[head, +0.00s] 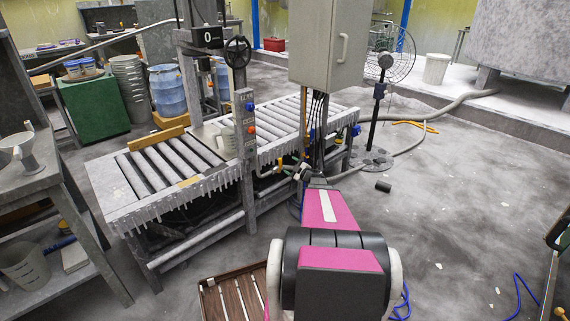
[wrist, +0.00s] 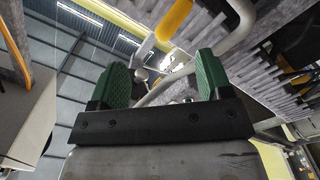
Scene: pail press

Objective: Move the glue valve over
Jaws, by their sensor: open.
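A yellow handle (wrist: 174,20), which looks like the glue valve's lever, shows at the top of the wrist view, beside a pale bent pipe (wrist: 238,25). My gripper (wrist: 162,64) is open, with its two green-padded fingers apart. The handle appears beyond the fingertips and is not between them. Pale pipe and a small round fitting (wrist: 141,74) show in the gap behind the fingers; I see no contact. In the head view my pink and black arm reaches toward the press post, and the gripper and valve there are too small and partly hidden to make out.
The roller conveyor (head: 125,183) stands left of my arm, with a grey control box (head: 328,42) above its near side. A fan stand (head: 376,125) and hoses lie to the right. Open floor lies at right.

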